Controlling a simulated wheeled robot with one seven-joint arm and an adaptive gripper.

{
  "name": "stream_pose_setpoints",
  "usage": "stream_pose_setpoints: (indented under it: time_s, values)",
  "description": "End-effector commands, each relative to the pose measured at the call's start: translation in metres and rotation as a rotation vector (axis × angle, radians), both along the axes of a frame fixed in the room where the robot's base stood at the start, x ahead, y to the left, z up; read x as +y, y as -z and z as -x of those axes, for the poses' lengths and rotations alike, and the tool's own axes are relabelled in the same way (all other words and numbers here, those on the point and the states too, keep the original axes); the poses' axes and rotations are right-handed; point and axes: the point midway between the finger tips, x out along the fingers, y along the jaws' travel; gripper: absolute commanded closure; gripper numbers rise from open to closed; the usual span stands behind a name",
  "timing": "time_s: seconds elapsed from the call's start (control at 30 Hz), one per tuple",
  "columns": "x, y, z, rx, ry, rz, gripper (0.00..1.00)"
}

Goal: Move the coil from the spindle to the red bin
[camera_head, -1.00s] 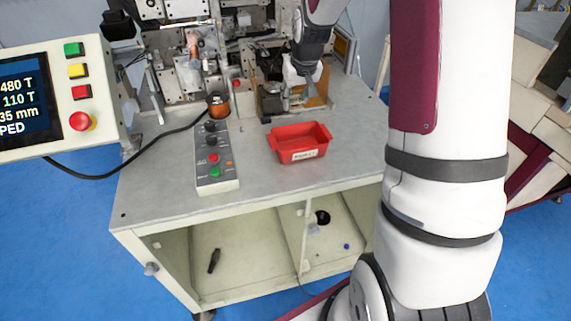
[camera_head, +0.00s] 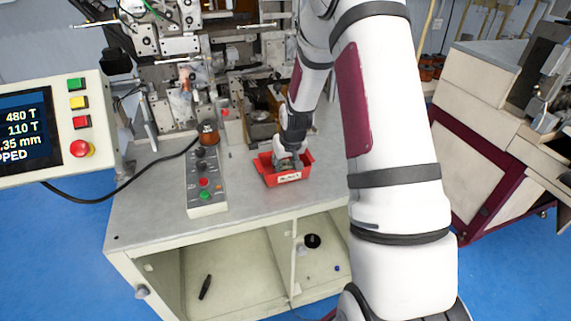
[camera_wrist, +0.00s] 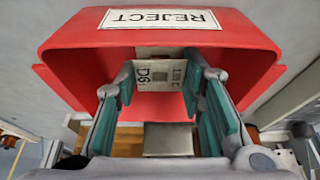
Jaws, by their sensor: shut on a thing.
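The red bin (camera_head: 271,179) stands on the grey bench top, with a white REJECT label on its wall (camera_wrist: 250,45). My gripper (camera_head: 288,161) reaches down into the bin from above. In the wrist view its two fingers (camera_wrist: 160,82) stand on either side of a small pale piece with printed marks, the coil (camera_wrist: 160,77). The fingers are shut on it, inside the bin's walls. The coil's winding is not visible, and I cannot tell whether it touches the bin floor. In the head view the gripper and bin wall hide the coil.
The winding machine (camera_head: 185,60) stands behind the bin. A copper-coloured spool (camera_head: 208,134) and a button box (camera_head: 206,180) are left of the bin. A control screen (camera_head: 45,125) is at the far left.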

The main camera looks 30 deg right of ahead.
Motion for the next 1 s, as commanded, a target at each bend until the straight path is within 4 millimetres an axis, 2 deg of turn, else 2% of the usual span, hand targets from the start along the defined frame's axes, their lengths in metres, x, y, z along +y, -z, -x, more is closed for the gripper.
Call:
stream_pose_setpoints:
  time_s: [0.43, 0.47, 0.5, 0.53, 0.83, 1.0]
  values:
    - [0.000, 0.007, 0.000, -0.001, 0.000, 0.000, 0.80]
    - [0.000, 0.006, 0.000, -0.001, 0.000, 0.000, 0.57]
    - [0.000, 0.006, 0.000, -0.001, 0.000, 0.000, 0.48]
    - [0.000, 0.006, 0.000, -0.001, 0.000, 0.000, 0.44]
    - [0.000, 0.005, 0.000, -0.001, 0.000, 0.000, 0.44]
    - [0.001, -0.006, 0.002, -0.003, 0.000, 0.001, 0.44]
